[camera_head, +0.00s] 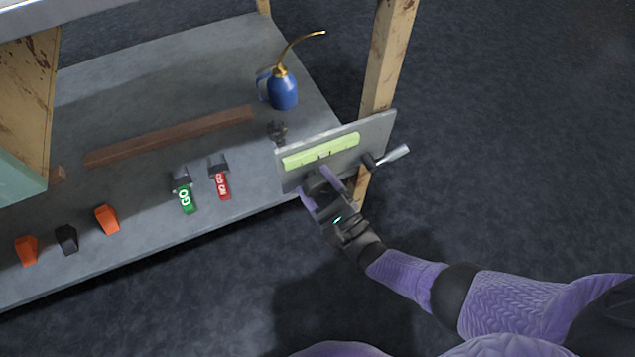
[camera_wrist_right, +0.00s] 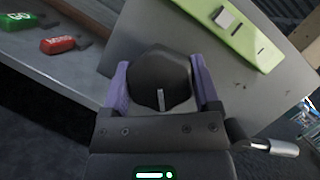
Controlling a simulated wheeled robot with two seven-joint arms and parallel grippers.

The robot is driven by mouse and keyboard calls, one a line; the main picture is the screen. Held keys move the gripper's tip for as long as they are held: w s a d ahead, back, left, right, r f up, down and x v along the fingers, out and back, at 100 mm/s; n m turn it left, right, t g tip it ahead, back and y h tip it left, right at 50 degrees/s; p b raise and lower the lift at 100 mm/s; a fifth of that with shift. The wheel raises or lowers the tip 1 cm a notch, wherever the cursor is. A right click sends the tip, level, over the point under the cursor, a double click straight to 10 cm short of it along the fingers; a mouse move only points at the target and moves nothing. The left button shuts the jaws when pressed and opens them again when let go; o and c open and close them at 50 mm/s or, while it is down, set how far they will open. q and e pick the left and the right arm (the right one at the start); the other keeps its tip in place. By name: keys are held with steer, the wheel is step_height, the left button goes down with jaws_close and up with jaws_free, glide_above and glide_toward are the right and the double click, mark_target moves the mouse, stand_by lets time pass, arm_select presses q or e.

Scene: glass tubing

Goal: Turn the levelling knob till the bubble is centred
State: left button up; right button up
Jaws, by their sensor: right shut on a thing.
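The levelling knob (camera_wrist_right: 158,82) is a dark, rounded knob with a pale mark on its face, on a grey upright plate (camera_head: 378,130). A yellow-green level vial (camera_head: 321,151) is fixed along the plate above the knob; it also shows in the right wrist view (camera_wrist_right: 236,32). The bubble is too small to place with certainty. My right gripper (camera_head: 324,182) is at the plate, its two purple fingers on either side of the knob and shut on it. In the head view the gripper mostly hides the knob. My left gripper is not in view.
A crank handle (camera_head: 391,156) sticks out at the plate's right, close to my right gripper. On the shelf (camera_head: 150,85) are a blue oil can (camera_head: 283,92), a wooden strip (camera_head: 170,136), green GO (camera_head: 186,198) and red (camera_head: 222,185) gauges, and orange and black pieces.

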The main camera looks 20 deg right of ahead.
steer(key=shift+m+t+h, duration=0.4)
steer(key=shift+m+h, duration=0.1)
steer(key=shift+m, duration=0.5)
steer(key=o, duration=1.1)
steer(key=shift+s+f, duration=0.1)
steer(key=v, duration=0.9)
steer(key=shift+s+d, duration=0.15)
steer(key=shift+s, duration=0.2)
